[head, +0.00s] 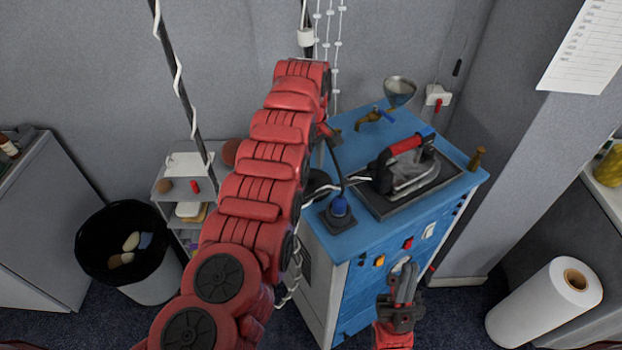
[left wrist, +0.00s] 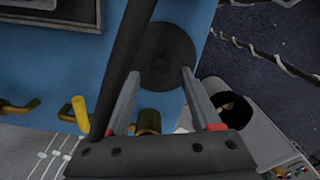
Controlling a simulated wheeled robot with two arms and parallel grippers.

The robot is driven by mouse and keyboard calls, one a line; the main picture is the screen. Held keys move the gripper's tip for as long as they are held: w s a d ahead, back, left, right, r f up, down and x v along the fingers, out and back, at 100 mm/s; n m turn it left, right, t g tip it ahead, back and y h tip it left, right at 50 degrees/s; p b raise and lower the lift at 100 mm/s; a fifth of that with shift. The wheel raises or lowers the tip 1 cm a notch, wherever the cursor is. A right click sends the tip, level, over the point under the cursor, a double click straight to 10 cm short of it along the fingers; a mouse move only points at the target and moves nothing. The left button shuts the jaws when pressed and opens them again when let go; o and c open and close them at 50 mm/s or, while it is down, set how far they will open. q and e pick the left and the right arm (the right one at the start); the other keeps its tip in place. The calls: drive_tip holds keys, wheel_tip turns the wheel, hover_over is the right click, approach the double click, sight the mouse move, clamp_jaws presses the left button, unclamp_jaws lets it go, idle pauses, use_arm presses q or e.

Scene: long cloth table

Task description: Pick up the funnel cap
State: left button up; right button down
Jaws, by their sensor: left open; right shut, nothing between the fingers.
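A grey funnel-shaped bowl (head: 400,91) stands at the back right of the blue-topped cabinet in the head view. A dark round disc (head: 318,186), possibly the funnel cap, lies at the cabinet's left edge, partly hidden by my left arm. In the left wrist view the dark disc (left wrist: 165,52) lies flat on the blue top, beyond and between the fingers. My left gripper (left wrist: 161,73) is open and empty above it; contact cannot be told. In the head view my arm mostly hides that gripper. My right gripper (head: 404,270) is shut and empty before the cabinet front.
An iron (head: 405,165) rests on a dark plate at the right of the blue top (head: 375,215). A bin (head: 155,285) and a paper roll (head: 540,310) stand on the floor.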

sight(311, 181)
use_arm(q)
wheel_tip(311, 181, down, 2)
drive_tip(key=shift+s+p, duration=0.1)
drive_tip(key=shift+p, duration=0.3)
drive_tip(key=shift+f, duration=0.25)
clamp_jaws()
drive_tip(key=shift+r, duration=0.15)
